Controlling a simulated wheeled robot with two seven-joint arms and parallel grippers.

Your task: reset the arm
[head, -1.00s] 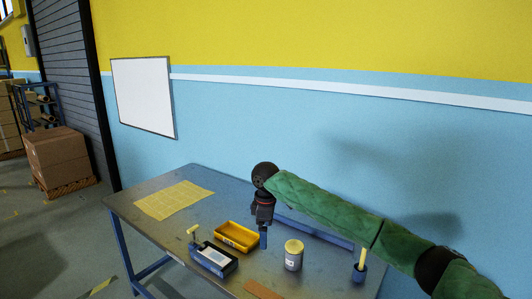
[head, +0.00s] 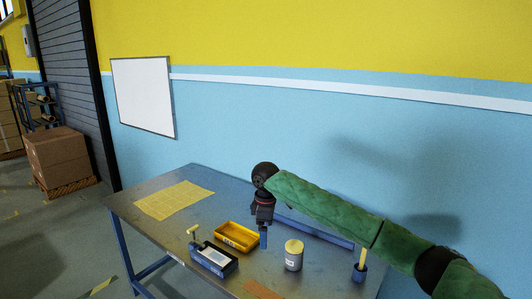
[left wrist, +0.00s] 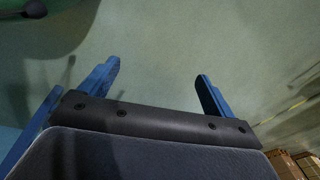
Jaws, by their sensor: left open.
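My right arm, in a green sleeve, reaches in from the right in the head view. Its gripper (head: 264,240) points down over the table (head: 165,235), beside the yellow bin, with blue fingers seen edge-on. Whether they are apart does not show. My left gripper (left wrist: 157,77) shows only in the left wrist view. Its two blue fingers stand wide apart with nothing between them, over greenish-grey floor. My left arm is outside the head view.
On the table are a yellow sheet (head: 172,200), a yellow bin (head: 237,237), a blue tray (head: 225,268), a yellow-lidded jar (head: 293,258), a blue cup with a yellow stick (head: 359,273) and a brown piece (head: 262,289). Cardboard boxes (head: 62,157) stand on the floor at left.

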